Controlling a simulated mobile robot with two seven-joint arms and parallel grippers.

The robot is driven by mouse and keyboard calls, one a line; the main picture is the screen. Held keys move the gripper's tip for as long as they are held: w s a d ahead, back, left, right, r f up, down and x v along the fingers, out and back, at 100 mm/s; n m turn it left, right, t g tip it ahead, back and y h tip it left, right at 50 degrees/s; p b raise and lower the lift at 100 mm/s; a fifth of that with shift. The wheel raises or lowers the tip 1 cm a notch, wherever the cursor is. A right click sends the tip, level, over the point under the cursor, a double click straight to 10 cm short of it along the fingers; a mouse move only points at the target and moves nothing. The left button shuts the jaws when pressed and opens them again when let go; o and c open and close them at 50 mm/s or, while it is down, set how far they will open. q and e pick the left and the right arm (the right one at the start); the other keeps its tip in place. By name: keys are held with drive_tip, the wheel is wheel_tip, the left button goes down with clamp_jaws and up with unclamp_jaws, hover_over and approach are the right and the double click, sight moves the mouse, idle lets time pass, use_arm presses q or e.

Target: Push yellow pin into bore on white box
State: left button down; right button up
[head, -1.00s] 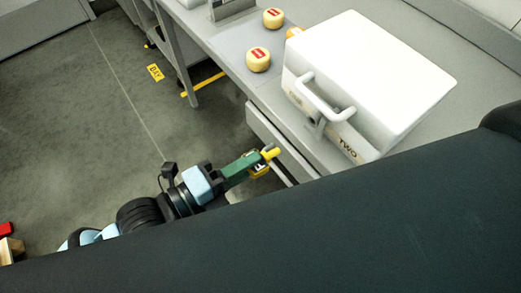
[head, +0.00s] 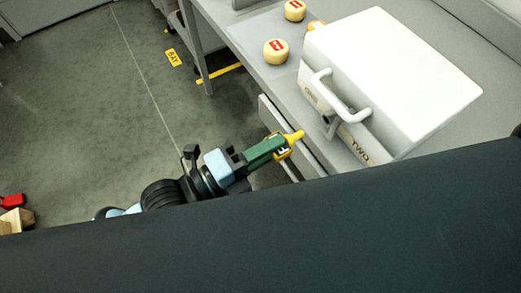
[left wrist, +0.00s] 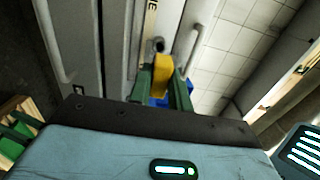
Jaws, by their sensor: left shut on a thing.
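My left gripper (head: 282,149) is shut on the yellow pin (head: 294,136), whose tip sticks out beyond the green fingers. In the left wrist view the pin (left wrist: 162,75) sits between the green fingers, just below a dark round hole (left wrist: 158,45) that looks like a bore. The white box (head: 395,75) stands on the grey table, with a white handle and the letters TWO on its near side. In the head view the pin is apart from the box, to its lower left. I cannot tell the gap in the wrist view. My right gripper is out of view.
Small cheese wheels with red labels (head: 276,51) stand on a grey mat left of the box, another (head: 294,11) behind. A drawer front (head: 290,138) is under the table edge near the gripper. A dark part covers the bottom of the head view.

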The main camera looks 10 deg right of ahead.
sight(302, 132)
use_arm(q)
drive_tip(key=shift+x, duration=1.9)
drive_tip(key=shift+p+x, duration=0.35)
drive_tip(key=shift+x, duration=1.7)
idle(1.0)
drive_tip(key=c, duration=1.2)
unclamp_jaws()
drive_tip(key=v, duration=0.7)
drive_tip(key=shift+s+a+b, duration=0.15)
drive_tip(key=shift+a+b, duration=0.15)
drive_tip(key=shift+a, duration=0.05)
